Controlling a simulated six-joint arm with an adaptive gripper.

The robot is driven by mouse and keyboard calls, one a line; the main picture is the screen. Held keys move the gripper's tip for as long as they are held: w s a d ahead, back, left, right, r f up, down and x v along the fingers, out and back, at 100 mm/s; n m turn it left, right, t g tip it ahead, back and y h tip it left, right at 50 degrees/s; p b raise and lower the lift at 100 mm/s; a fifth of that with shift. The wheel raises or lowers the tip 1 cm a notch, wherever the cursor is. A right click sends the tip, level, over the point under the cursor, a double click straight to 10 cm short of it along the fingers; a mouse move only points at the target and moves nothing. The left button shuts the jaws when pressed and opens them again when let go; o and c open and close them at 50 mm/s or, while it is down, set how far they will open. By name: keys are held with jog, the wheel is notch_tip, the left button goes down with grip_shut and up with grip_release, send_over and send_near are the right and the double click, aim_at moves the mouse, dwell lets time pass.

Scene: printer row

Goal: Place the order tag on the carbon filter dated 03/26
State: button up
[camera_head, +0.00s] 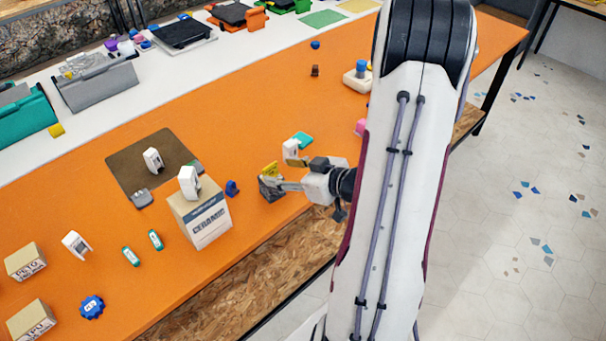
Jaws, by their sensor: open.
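My gripper (284,185) is open at the orange table's front edge. Its fingers point left at a small dark grey holder with a yellow piece (270,169) on top, which may be the order tag. I cannot tell whether the fingers touch it. White rounded pieces with small labels, perhaps the filters, stand in several places: one on the brown mat (153,159), one on the CERAMIC box (189,181), one at the left (76,243) and one just behind my gripper (290,149). Their dates are too small to read, so I cannot tell which is 03/26.
The CERAMIC box (209,222) stands left of my gripper, with a blue piece (232,188) between. Two green labelled pieces (131,256) (155,239), a blue knob (92,307) and cardboard boxes (26,262) (31,320) lie further left. The table's middle is mostly clear.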

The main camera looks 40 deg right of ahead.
jog(key=v, duration=0.6)
jog(key=shift+s, duration=0.25)
jog(key=shift+w+d+r, duration=0.1)
jog(key=shift+w, duration=0.05)
dwell(0.5)
notch_tip(320, 180, up, 12)
jog(key=w+a+m+g+h, duration=0.1)
jog(key=w+a+g+h, duration=0.1)
jog(key=g+h, duration=0.35)
jog(key=s+a+r+y, duration=0.2)
jog(key=s+a, duration=0.5)
jog(key=a, duration=0.4)
jog(key=s+a+r+g+y, duration=0.1)
jog(key=s+a+r, duration=0.1)
jog(key=s+a, duration=0.6)
jog(key=a, duration=0.2)
jog(key=shift+a+m+y, duration=0.3)
jog(key=shift+a+y, duration=0.05)
jog(key=shift+a, duration=0.05)
jog(key=shift+s+g, duration=0.1)
jog(key=shift+g, duration=0.15)
